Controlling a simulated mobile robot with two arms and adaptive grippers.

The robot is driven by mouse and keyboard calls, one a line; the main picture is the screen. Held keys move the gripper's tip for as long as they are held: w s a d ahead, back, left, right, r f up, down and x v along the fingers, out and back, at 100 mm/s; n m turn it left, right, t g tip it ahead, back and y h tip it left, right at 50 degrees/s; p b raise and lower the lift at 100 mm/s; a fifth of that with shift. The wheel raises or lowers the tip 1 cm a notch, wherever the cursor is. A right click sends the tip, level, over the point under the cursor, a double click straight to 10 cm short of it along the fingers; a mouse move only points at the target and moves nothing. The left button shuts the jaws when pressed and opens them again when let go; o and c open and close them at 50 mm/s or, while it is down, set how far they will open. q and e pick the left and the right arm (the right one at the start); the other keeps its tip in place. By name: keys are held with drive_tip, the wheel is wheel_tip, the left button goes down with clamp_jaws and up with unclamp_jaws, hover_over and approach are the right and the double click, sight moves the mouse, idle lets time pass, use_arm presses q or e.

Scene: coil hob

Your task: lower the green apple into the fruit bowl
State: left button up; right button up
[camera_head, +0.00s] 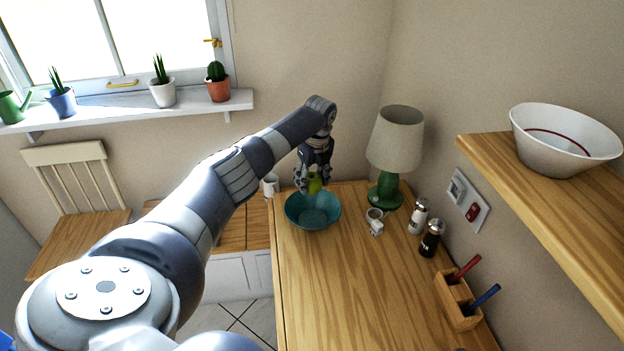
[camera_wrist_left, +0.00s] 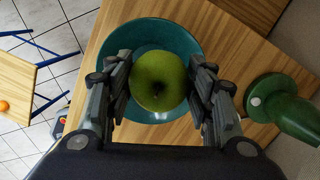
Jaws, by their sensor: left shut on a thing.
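The green apple (camera_wrist_left: 159,80) is between the two fingers of my left gripper (camera_wrist_left: 160,92), which is shut on it. In the head view the apple (camera_head: 314,184) shows below my left gripper (camera_head: 313,180), over the far part of the teal fruit bowl (camera_head: 313,222). The bowl stands on the wooden counter, and its rim (camera_wrist_left: 196,45) surrounds the apple in the left wrist view. I cannot tell exactly how far the apple is above the bowl's bottom. My right gripper is not in view.
A green lamp (camera_head: 386,190) stands right of the bowl, with a small white cup (camera_head: 376,228), a salt shaker (camera_head: 418,217) and a pepper mill (camera_head: 431,239). A shelf (camera_head: 560,205) holds a white bowl (camera_head: 560,150).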

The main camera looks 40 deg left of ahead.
sight(314, 178)
use_arm(q)
drive_tip(key=shift+f, duration=0.1)
drive_tip(key=shift+f+b, duration=1.65)
drive_tip(key=shift+f, duration=1)
drive_tip(key=shift+f+b, duration=0.7)
drive_tip(key=shift+f, duration=0.3)
drive_tip(key=o, duration=1.2)
drive_tip(key=r, duration=0.4)
drive_tip(key=d+r, duration=0.1)
drive_tip(key=r, duration=0.6)
drive_tip(key=shift+s+d+r, duration=0.2)
drive_tip(key=shift+d+r, duration=0.15)
drive_tip(key=shift+r, duration=0.15)
